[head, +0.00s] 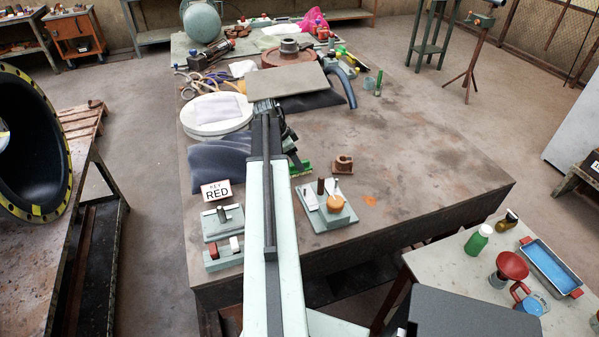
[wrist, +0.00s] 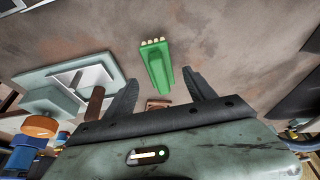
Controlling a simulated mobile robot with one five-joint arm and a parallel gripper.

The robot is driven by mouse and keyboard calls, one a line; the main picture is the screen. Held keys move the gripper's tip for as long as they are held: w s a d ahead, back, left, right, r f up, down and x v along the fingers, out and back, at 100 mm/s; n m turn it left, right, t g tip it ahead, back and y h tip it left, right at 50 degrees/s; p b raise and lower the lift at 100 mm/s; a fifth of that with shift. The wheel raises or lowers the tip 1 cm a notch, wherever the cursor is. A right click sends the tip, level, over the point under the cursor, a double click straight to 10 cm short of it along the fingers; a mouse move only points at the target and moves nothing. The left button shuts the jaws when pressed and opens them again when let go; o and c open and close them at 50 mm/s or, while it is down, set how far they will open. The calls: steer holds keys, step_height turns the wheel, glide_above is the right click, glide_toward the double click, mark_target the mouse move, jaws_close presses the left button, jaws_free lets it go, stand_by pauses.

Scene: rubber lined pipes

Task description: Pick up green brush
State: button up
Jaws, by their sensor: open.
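The green brush (wrist: 157,66) lies on the brown table top, with pale bristle tufts at its far end in the wrist view. In the head view a green part of it (head: 304,170) shows just right of my arm; the rest is hidden. My gripper (head: 293,152) is open above it, its dark body partly hidden by my arm. In the wrist view my two dark fingers (wrist: 161,82) stand apart on either side of the brush's near end. Nothing is held, and I cannot tell the height gap.
A brown block (head: 343,164) sits nearby. The table's right side is clear.

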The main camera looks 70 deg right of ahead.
steer(key=b+x, duration=0.2)
steer(key=x, duration=0.1)
steer(key=shift+d+f, duration=0.15)
steer(key=shift+f, duration=0.2)
steer(key=shift+s+r, duration=0.1)
steer(key=shift+r, duration=0.1)
steer(key=shift+c, duration=0.3)
jaws_close()
steer(key=shift+r, duration=0.1)
step_height(320, 180, up, 10)
steer(key=p, duration=1)
